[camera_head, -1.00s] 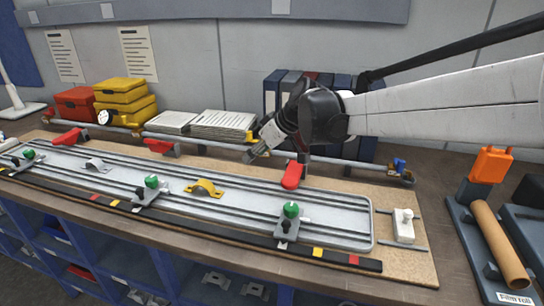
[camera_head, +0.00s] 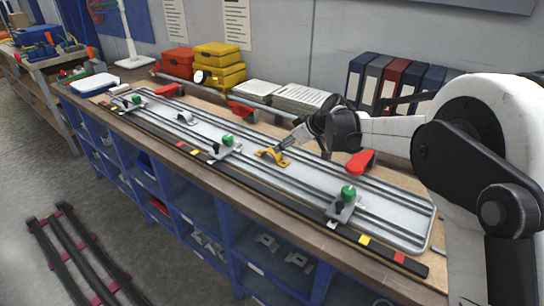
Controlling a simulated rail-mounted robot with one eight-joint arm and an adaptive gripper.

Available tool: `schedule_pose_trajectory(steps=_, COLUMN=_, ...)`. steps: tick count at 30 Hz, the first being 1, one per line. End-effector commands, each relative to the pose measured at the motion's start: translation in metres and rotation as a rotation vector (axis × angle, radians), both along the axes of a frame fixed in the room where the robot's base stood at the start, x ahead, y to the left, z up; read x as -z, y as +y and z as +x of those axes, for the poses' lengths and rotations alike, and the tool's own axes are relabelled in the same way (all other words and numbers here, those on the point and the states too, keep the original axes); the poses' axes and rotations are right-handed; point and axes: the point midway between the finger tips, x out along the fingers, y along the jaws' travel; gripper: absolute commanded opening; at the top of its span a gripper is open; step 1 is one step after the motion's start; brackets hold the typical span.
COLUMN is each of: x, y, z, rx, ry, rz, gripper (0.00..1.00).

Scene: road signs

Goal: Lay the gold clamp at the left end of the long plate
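The long plate (camera_head: 310,183) is a pale grey panel with raised rails, lying along the bench. The gold clamp (camera_head: 271,157) is a small arched yellow piece on the plate, between the middle and right green-knobbed clamps. My gripper (camera_head: 287,144) reaches in from the right, with its fingertips at the gold clamp's upper right side. They overlap the clamp in the picture; contact and finger opening are too small to tell. A similar silver arched clamp (camera_head: 186,118) sits on the plate further left. The plate's left end is near the far left green-knobbed clamp (camera_head: 135,99).
Green-knobbed clamps stand at the plate's front edge, in the middle (camera_head: 227,142) and at right (camera_head: 347,195). Red-handled clamps (camera_head: 242,111) stand along the back edge. Behind are yellow cases (camera_head: 218,65), paper stacks (camera_head: 300,98) and binders (camera_head: 400,85). A dark strip (camera_head: 300,212) runs along the front.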

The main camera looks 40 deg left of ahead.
Motion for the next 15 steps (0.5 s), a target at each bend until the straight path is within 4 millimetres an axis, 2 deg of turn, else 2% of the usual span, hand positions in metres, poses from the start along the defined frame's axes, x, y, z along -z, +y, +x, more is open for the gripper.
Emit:
schedule_pose_trajectory(steps=3, x=0.011, y=0.011, z=-0.001, rx=0.000, ry=0.000, rz=0.000, gripper=0.38)
schedule_pose_trajectory(steps=11, x=0.019, y=0.019, z=-0.001, rx=0.000, ry=0.000, rz=-0.001, gripper=0.38)
schedule_pose_trajectory(steps=15, x=0.029, y=0.030, z=0.000, rx=0.000, ry=0.000, rz=-0.001, gripper=0.38)
